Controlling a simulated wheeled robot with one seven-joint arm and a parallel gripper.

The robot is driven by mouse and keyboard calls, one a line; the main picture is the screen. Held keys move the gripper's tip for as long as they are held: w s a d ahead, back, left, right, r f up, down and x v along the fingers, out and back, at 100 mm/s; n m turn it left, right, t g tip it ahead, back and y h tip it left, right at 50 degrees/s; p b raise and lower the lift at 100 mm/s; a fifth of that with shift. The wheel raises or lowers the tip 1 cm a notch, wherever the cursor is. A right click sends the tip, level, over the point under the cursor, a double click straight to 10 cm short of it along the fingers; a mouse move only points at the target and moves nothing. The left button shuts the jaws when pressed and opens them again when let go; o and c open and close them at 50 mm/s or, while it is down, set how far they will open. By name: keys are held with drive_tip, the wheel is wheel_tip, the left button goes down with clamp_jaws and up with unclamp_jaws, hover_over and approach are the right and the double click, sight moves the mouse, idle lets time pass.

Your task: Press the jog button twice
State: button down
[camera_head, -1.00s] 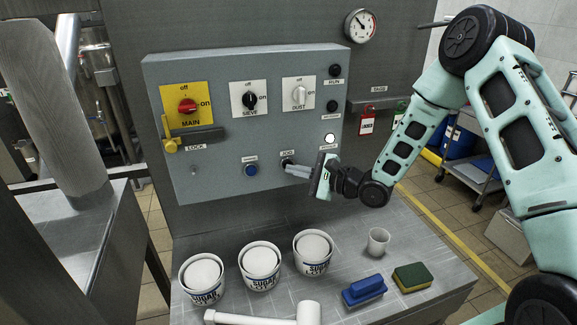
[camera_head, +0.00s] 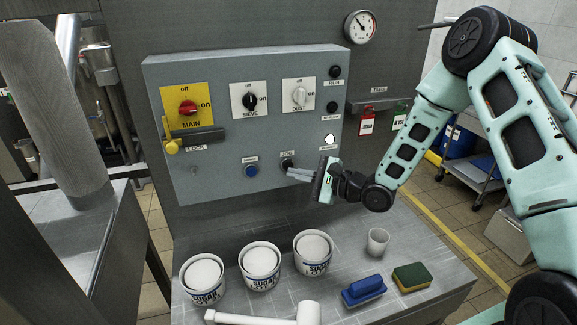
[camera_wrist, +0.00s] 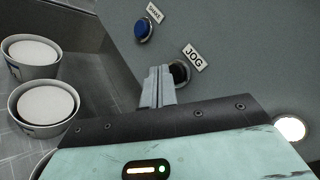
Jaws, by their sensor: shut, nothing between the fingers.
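The jog button (camera_head: 287,163) is a small black round button on the grey control panel (camera_head: 225,150), under a JOG label. In the wrist view the dark jog button (camera_wrist: 179,72) shows beside the fingertips, which hide part of it. My gripper (camera_head: 290,173) is shut and empty, its fingers pointing at the panel just below the button in the head view. In the wrist view my gripper (camera_wrist: 158,72) has its two fingers together. A small gap seems to lie between tips and button, but I cannot tell its size.
A blue button (camera_head: 251,170) is left of the jog button. A lit white button (camera_head: 329,139) is to its upper right. Below stand several sugar tubs, a clear cup (camera_head: 378,241), a blue brush (camera_head: 363,291), a sponge (camera_head: 412,276) and a white mallet (camera_head: 270,317).

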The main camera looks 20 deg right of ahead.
drive_tip(key=shift+s+p, duration=0.35)
drive_tip(key=shift+s, duration=2.15)
idle(1.0)
drive_tip(key=s+n+b, duration=0.1)
drive_tip(key=n, duration=0.5)
drive_tip(key=s+n+b, duration=0.1)
drive_tip(key=n, duration=0.5)
drive_tip(key=s+n+b, duration=0.1)
drive_tip(key=n, duration=0.5)
drive_tip(key=shift+s+a+r+n+h, duration=0.1)
drive_tip(key=shift+s+r+n+h, duration=0.05)
drive_tip(key=shift+s+n+h, duration=0.2)
drive_tip(key=w, duration=0.8)
drive_tip(key=shift+w, duration=0.35)
